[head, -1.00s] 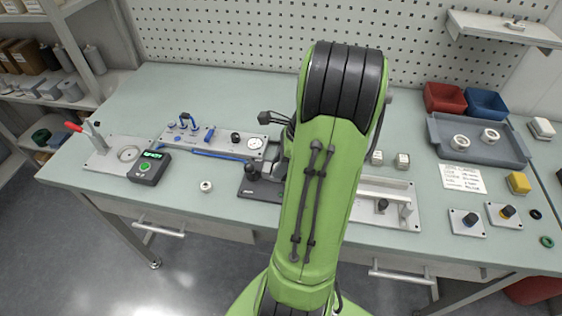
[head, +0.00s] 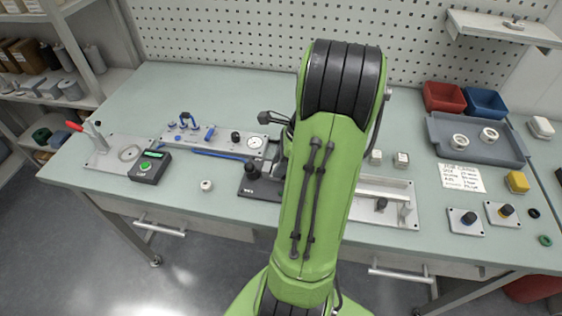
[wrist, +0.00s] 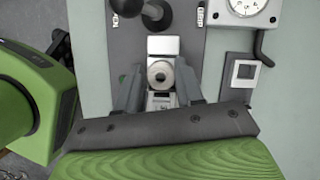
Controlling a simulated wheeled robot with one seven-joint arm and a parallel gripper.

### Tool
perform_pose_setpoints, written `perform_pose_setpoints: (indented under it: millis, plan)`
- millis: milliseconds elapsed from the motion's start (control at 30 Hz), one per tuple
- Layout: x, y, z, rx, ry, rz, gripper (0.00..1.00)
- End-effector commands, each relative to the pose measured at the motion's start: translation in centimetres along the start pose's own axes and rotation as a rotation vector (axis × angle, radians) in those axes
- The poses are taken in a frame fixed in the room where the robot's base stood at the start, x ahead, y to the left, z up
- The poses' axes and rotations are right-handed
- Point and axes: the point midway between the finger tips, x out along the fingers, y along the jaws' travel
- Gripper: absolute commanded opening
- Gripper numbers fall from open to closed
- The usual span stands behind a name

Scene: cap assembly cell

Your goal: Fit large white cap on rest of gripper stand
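In the wrist view my gripper (wrist: 160,73) points down with one finger on each side of a pale round ring-shaped cap (wrist: 169,77) with a dark centre. Narrow gaps show between the fingers and the cap, so the gripper looks open around it. The cap sits at a small block on a grey plate, the gripper stand (wrist: 187,43), with a black ball knob (wrist: 157,12) beyond. In the head view my arm hides the gripper and this cap. Part of the stand (head: 253,187) shows left of the arm.
A small white ring part (head: 206,186) stands on the bench front. Two white rings (head: 459,142) (head: 489,134) lie in a grey tray (head: 440,128) at right. A black-and-green box (head: 149,167) sits left.

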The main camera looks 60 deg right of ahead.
Motion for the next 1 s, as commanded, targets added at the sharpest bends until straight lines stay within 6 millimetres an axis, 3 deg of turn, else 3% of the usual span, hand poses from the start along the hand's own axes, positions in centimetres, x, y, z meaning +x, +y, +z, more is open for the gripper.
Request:
perform_pose_setpoints:
  millis: [33, 167, 600, 733, 1000]
  plan:
    - [0.6, 0.4, -0.2, 0.008, 0.000, 0.018, 0.46]
    - [0.6, 0.3, -0.2, 0.008, 0.000, 0.016, 0.64]
    - [0.1, 0.1, -0.1, 0.008, 0.000, 0.004, 0.64]
    - [-2.5, 0.1, -0.1, 0.008, 0.001, -0.001, 0.64]
    - [-10.7, 0.4, 0.0, 0.004, -0.001, -0.003, 0.64]
